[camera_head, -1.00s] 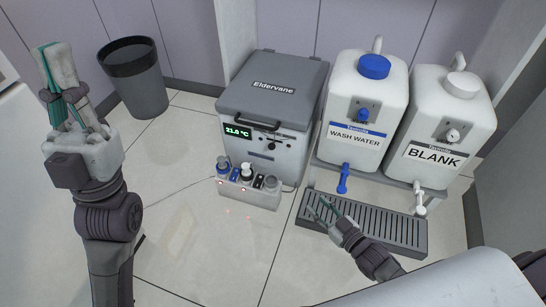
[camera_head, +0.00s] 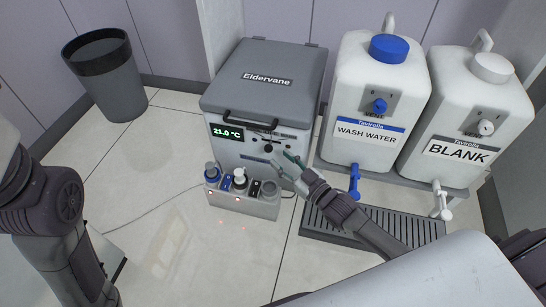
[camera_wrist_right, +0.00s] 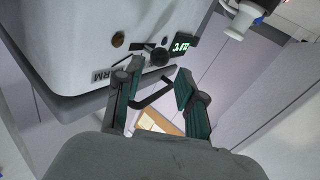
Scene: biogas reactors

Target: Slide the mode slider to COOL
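The grey cooler box labelled Eldervane (camera_head: 225,150) stands against the wall with its lid shut. Its green display (camera_head: 228,132) reads 21.0 °C, with a dark round knob (camera_head: 268,148) to the right. In the right wrist view, the front panel shows the display (camera_wrist_right: 183,46), a dark knob (camera_wrist_right: 159,56) and a label ending in "RM" (camera_wrist_right: 104,76). I cannot clearly make out the mode slider. My right gripper (camera_head: 283,162) is open and empty, close to the lower right of the panel; its spread fingers show in the wrist view (camera_wrist_right: 159,68). My left gripper is out of view.
A row of bottles in a grey rack (camera_head: 245,206) stands before the box. WASH WATER (camera_head: 365,110) and BLANK (camera_head: 455,120) containers stand right, above a drip grate (camera_head: 325,228). A dark bin (camera_head: 108,80) stands back left.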

